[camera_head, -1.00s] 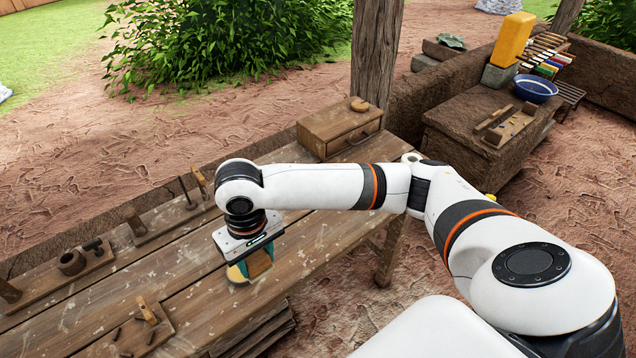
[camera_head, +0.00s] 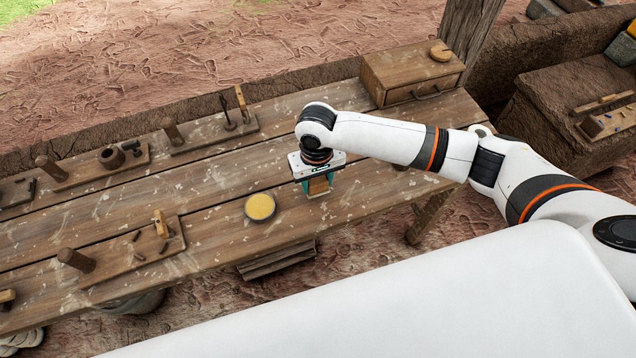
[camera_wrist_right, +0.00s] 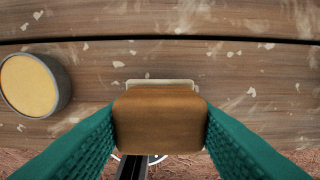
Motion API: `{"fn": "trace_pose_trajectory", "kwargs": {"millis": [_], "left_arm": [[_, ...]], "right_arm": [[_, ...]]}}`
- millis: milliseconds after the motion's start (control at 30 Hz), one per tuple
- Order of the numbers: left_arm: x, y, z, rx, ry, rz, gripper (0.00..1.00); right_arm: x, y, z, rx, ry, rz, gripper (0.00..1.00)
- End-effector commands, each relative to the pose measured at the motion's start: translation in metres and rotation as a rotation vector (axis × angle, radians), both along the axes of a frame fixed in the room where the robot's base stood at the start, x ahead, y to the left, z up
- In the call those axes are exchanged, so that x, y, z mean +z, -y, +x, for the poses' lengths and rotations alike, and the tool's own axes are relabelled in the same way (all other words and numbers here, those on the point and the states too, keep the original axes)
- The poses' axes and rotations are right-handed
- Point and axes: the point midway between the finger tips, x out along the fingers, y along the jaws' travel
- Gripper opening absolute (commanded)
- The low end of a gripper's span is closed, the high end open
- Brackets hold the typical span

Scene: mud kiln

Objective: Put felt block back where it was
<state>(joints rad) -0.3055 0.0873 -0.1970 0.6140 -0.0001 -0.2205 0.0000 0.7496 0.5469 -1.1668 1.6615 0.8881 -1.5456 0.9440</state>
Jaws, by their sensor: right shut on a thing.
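The felt block is a brown wooden block (camera_wrist_right: 160,122) with a pale layer showing at its far edge. My right gripper (camera_head: 318,188) is shut on it, with green finger pads on both sides in the right wrist view. In the head view the block (camera_head: 319,186) hangs at the wooden table's front part; I cannot tell whether it touches the boards. A round dark dish with a yellow top (camera_head: 260,207) stands just left of the gripper, apart from it. The dish also shows at the left of the right wrist view (camera_wrist_right: 32,85). My left gripper is not in view.
The table (camera_head: 215,235) has bare boards around the dish. A wooden drawer box (camera_head: 412,75) stands at its back right. Tool boards with pegs (camera_head: 130,255) lie at the front left and along the back edge. A brown block bench (camera_head: 560,115) is beyond the right end.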

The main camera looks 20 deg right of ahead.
Motion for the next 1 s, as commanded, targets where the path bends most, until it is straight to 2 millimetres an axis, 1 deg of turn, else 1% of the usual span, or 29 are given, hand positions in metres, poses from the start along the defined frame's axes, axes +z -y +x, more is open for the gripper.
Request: {"fn": "trace_pose_trajectory", "kwargs": {"millis": [33, 100, 200, 567, 600, 667, 700, 1000], "left_arm": [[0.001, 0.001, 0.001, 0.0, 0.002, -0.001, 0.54], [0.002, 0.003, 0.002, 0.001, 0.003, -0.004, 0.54], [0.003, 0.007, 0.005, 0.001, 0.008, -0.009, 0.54], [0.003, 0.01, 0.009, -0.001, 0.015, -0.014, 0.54], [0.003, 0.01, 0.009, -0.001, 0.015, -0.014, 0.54], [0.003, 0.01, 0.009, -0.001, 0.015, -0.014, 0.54], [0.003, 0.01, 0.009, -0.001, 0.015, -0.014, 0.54], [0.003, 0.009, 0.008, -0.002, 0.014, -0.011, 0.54]], "right_arm": [[-0.008, 0.0, -0.001, 0.0, -0.003, -0.001, 0.27], [-0.018, 0.0, -0.001, 0.001, -0.003, -0.002, 0.27], [-0.025, 0.0, 0.0, 0.001, -0.001, -0.001, 0.27], [-0.028, 0.0, 0.0, 0.0, -0.001, 0.0, 0.27], [-0.028, 0.0, 0.0, 0.0, 0.0, 0.0, 0.5], [-0.028, 0.0, 0.0, 0.001, 0.0, 0.0, 0.6], [-0.028, 0.0, 0.0, 0.001, 0.0, 0.0, 0.66], [-0.027, 0.0, 0.0, 0.001, 0.0, 0.0, 0.67]]}}
